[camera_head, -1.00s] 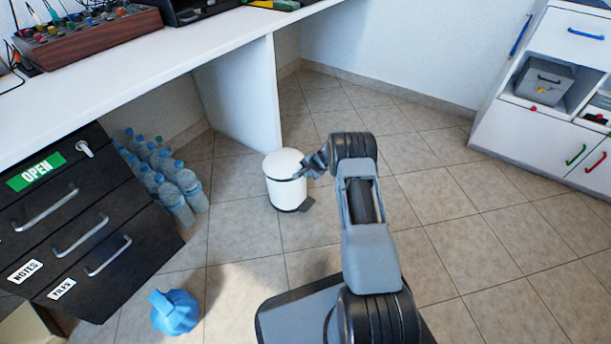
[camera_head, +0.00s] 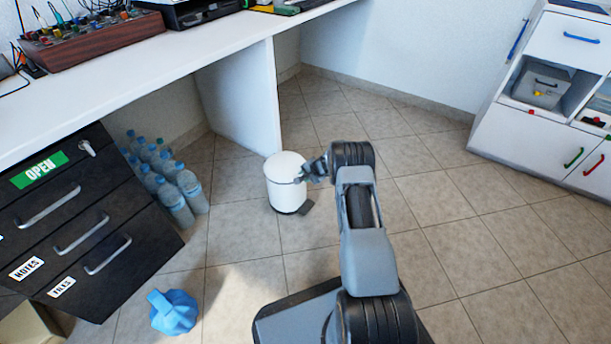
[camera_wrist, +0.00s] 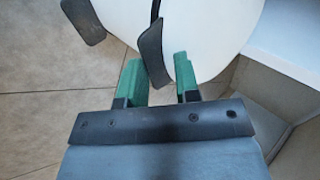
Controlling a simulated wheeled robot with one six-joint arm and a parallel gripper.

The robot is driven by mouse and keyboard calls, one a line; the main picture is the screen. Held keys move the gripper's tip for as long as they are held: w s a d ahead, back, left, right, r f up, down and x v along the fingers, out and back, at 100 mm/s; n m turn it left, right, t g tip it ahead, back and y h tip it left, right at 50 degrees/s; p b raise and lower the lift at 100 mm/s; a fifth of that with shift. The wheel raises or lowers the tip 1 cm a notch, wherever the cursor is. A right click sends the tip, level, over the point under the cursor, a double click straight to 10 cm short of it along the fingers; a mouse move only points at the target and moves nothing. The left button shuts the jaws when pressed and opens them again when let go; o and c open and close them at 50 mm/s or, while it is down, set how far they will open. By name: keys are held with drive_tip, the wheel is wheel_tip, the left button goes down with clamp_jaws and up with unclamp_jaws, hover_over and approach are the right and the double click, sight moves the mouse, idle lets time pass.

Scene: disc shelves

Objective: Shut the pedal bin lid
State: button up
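The white pedal bin (camera_head: 285,193) stands on the floor beside the desk's end panel. Its white lid (camera_head: 284,165) looks down on the rim in the head view. The black pedal (camera_head: 306,208) sticks out at its foot and shows in the wrist view (camera_wrist: 83,20). My gripper (camera_head: 301,178) is at the right edge of the lid. In the wrist view, its green fingers (camera_wrist: 158,64) are apart. A dark tab (camera_wrist: 152,50) at the lid's edge lies between them, and I cannot tell whether either finger touches it.
Several water bottles (camera_head: 175,200) stand left of the bin. A blue object (camera_head: 172,313) lies on the floor near the black drawers (camera_head: 75,230). A white cabinet (camera_head: 520,145) stands at the right. The tiled floor right of the bin is clear.

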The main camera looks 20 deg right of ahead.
drive_tip(key=shift+r, duration=0.1)
drive_tip(key=p+v, duration=0.5)
drive_tip(key=v, duration=0.8)
drive_tip(key=shift+s+d+r, duration=0.2)
drive_tip(key=shift+s, duration=0.05)
drive_tip(key=s+a+r+n+g+p, duration=0.15)
drive_tip(key=s+a+r+p, duration=0.35)
drive_tip(key=r, duration=0.7)
drive_tip(key=a+r+n+p, duration=0.3)
drive_tip(key=r+p, duration=0.4)
drive_tip(key=r, duration=0.6)
drive_tip(key=s+a+r+n+g+p, duration=0.1)
drive_tip(key=s+a+r+n+p, duration=0.15)
drive_tip(key=a+r+p, duration=0.65)
drive_tip(key=s+r+n+h+p, duration=0.2)
drive_tip(key=s+r+p, duration=0.6)
drive_tip(key=s+r, duration=0.3)
drive_tip(key=s+r+n+h+p, duration=0.2)
drive_tip(key=s+r+p, duration=0.6)
drive_tip(key=r, duration=1.2)
drive_tip(key=s+n, duration=0.1)
drive_tip(key=s, duration=0.2)
drive_tip(key=shift+s+p, duration=0.2)
drive_tip(key=shift+p, duration=0.1)
